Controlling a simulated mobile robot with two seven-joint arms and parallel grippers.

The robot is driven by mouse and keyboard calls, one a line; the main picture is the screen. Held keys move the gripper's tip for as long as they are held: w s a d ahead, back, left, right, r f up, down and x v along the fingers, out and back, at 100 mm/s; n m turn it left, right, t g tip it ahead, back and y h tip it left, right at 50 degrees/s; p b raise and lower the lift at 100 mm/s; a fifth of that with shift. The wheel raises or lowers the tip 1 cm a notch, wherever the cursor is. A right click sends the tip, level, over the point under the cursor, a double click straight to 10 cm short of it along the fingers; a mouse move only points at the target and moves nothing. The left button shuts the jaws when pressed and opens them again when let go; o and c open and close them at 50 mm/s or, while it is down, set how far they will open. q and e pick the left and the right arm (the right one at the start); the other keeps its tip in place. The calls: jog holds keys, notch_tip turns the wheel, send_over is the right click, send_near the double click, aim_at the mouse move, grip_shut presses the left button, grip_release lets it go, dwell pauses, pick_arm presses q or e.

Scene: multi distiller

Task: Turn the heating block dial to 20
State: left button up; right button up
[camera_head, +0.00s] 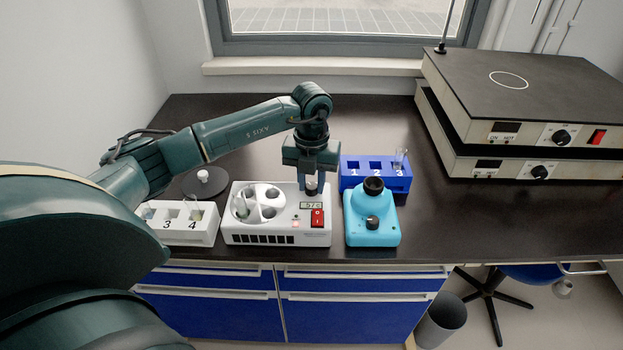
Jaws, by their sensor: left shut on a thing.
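The white heating block (242,225) stands on the dark bench near its front edge. It has round wells on its left part, and a glass tube stands in one of them. A small display (311,205) and a red switch (317,218) are on its right part. My left gripper (311,188) points straight down over the right rear of the block. Its fingers are shut on the dial (311,188), just behind the display, and partly hide it. The display digits are too small to read surely. My right gripper is not in view.
A turquoise mixer (371,220) stands close right of the block. A white rack (190,237) is close on the left. Stacked hot plates (520,150) stand at the right.

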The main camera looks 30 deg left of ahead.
aim_at(312, 186)
pick_arm(q)
jog(key=shift+r+n, duration=0.1)
jog(key=shift+n, duration=0.9)
jog(key=o, duration=1)
notch_tip(312, 186, up, 13)
jog(key=shift+b, duration=0.35)
